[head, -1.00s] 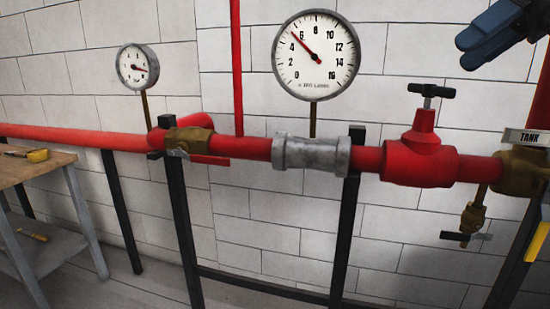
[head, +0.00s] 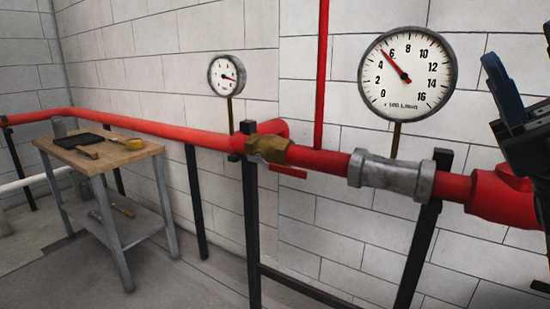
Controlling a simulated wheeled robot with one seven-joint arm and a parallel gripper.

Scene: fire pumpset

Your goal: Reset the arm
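My gripper (head: 505,90) is at the right edge, in front of the wall and above the red pipe. A blue finger points up from its black body, which the frame edge cuts off. The rest of my arm is mostly out of view. I cannot tell whether the fingers are apart. No held object shows.
A red pipe (head: 175,132) runs along the block wall on black posts. It carries a brass valve (head: 268,147), a grey coupling (head: 390,176), a small gauge (head: 227,75) and a large gauge (head: 407,76). A workbench (head: 140,153) with tools stands left. Floor before it is clear.

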